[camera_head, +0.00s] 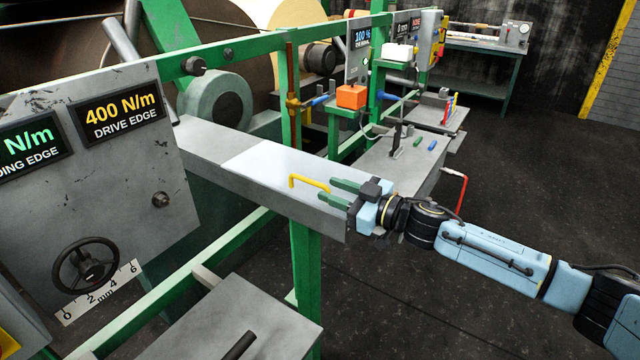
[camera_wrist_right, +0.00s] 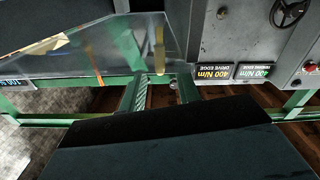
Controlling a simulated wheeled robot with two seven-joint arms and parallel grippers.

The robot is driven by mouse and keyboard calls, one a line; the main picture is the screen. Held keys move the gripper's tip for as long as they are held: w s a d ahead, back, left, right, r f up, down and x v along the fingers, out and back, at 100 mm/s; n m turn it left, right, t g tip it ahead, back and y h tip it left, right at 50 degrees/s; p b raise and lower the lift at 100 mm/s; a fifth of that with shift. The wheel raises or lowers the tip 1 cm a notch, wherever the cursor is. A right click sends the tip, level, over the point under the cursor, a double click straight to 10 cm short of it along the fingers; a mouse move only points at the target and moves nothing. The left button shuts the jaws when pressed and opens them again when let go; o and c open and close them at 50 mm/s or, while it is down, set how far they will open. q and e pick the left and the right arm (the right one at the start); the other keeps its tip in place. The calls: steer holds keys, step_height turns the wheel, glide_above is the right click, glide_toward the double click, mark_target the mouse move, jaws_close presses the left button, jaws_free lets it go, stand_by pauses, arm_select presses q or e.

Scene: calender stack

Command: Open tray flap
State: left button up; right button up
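The tray (camera_head: 205,150) is a long grey metal trough along the green frame. A lighter flat panel, seemingly its flap (camera_head: 262,163), lies level on top at the near end. The fingers look empty and short of the handle; exact height is unclear. My left gripper is in neither view.
A grey panel (camera_head: 150,165) with tension displays and a black handwheel (camera_head: 86,266) stands at the left. A grey surface (camera_head: 240,325) lies below in front. Green frame posts (camera_head: 306,265) support the tray. An orange box (camera_head: 351,96) and a tool shelf stand behind. Dark floor is clear at right.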

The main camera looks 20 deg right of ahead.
mark_target(320, 186)
steer(key=shift+x, duration=2.05)
steer(key=shift+c, duration=0.4)
jaws_close()
